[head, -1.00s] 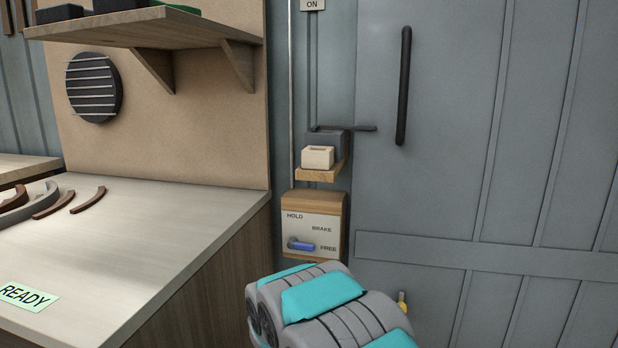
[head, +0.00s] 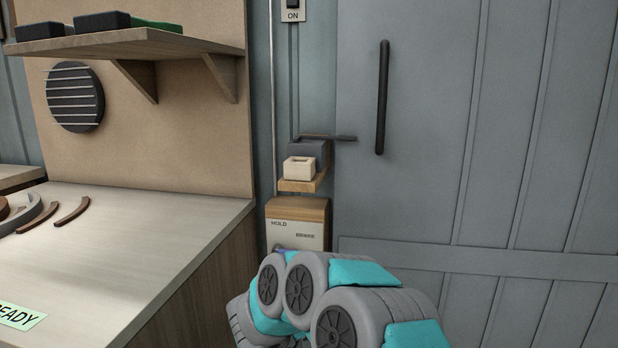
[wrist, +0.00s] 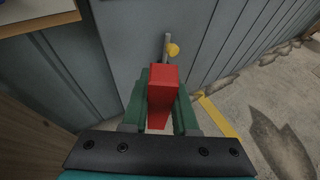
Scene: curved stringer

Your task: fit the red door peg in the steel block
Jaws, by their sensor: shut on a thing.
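The red door peg (wrist: 160,95) is a red bar in the wrist view, clasped between the green jaws of my gripper (wrist: 163,88). My gripper is shut on it. The peg is in the air in front of the grey wall, apart from any block. In the head view the gripper and peg are hidden behind my arm. A dark grey block (head: 309,151), likely the steel block, sits on a small wooden ledge by the door. A cream block (head: 299,169) with a slot in its top stands in front of it. I cannot see a hole in the grey block.
A dark bar (head: 325,137) reaches from above the grey block to the door (head: 440,180) with its black handle (head: 382,98). A brake box (head: 297,224) is below the ledge. The workbench (head: 130,225) stands left. A yellow knob (wrist: 172,50) is beyond the peg.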

